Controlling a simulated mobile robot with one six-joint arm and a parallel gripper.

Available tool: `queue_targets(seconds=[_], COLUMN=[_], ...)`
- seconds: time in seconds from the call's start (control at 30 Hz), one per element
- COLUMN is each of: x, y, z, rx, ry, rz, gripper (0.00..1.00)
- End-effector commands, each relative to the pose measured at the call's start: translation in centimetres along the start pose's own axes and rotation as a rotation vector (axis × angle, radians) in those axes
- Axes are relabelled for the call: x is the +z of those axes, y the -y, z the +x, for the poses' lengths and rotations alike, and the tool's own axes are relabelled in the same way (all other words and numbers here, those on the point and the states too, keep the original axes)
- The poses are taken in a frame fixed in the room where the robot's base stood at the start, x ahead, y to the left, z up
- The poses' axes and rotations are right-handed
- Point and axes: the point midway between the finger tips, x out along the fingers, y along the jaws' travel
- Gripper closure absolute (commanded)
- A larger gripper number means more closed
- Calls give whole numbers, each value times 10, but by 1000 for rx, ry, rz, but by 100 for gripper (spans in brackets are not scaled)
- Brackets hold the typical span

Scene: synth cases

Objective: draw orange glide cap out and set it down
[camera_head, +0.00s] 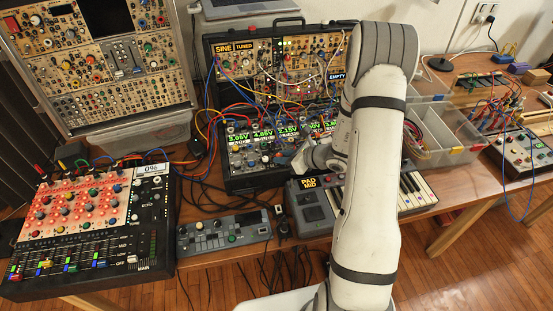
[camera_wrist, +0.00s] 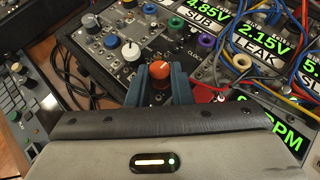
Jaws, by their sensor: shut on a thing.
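In the wrist view, the orange glide cap (camera_wrist: 160,71) is a round orange knob with a pale mark on top. It sits between the two blue-grey fingers of my gripper (camera_wrist: 159,78), which are shut on it. The module panel (camera_wrist: 113,62) lies just beyond and below the fingers. I cannot tell whether the cap is still seated on its shaft or clear of it. In the head view, my gripper (camera_head: 298,160) is low at the front of the rack with the green displays, and the cap cannot be made out there.
A white knob (camera_wrist: 131,51), a blue knob (camera_wrist: 111,41) and a red knob (camera_wrist: 203,93) are near the fingers. Patch cables (camera_wrist: 262,85) crowd the right side. In the head view, a keyboard (camera_head: 411,190) and grey desktop unit (camera_head: 224,231) stand in front of the rack.

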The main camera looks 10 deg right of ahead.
Motion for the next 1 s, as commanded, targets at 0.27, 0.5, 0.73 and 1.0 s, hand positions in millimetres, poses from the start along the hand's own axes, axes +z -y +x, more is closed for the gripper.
queue_targets(seconds=[0.27,0.5,0.73,1.0], x=[5,11,17,24], y=[0,0,0,0], z=[-3,-6,-10,-14], rx=[0,0,0,-1], ry=[0,0,0,0], rz=[0,0,-1,1], gripper=[100,100,100,100])
